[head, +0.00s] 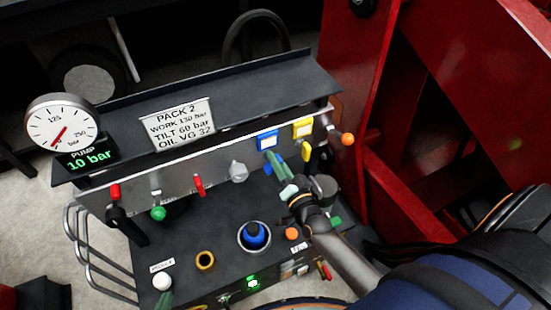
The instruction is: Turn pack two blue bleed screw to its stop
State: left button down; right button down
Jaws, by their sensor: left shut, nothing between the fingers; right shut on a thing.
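The pack two panel carries a blue label plate (267,141), with the blue bleed screw (268,168) just below it. My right gripper (277,168) reaches in from the lower right. Its pale green fingers are shut on the blue screw and hide part of it. The screw's turn angle cannot be read. My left gripper (166,298) shows only its green fingertips at the bottom edge, shut and empty, just below a white knob (162,281).
A pressure gauge (62,124) stands at the left above a green "10 bar" display (90,158). A blue-capped port (254,236) sits below. Red framework (365,90) bounds the right.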

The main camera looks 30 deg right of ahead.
jog(key=m, duration=0.2)
jog(key=shift+d+f+m, duration=0.2)
jog(key=shift+m, duration=0.2)
jog(key=shift+f+m, duration=0.15)
jog(key=shift+m, duration=0.75)
jog(key=shift+f+m+b, duration=0.1)
jog(key=shift+m+b, duration=0.35)
jog(key=shift+m, duration=0.35)
jog(key=shift+f+m, duration=0.1)
jog(key=shift+m, duration=0.8)
pick_arm(q)
jog(key=shift+d+f+b, duration=0.2)
jog(key=shift+f+b, duration=0.1)
jog(key=shift+f, duration=0.25)
pick_arm(e)
jog(key=shift+m, duration=0.4)
pick_arm(q)
jog(key=shift+s+f, duration=0.1)
jog(key=shift+s, duration=0.05)
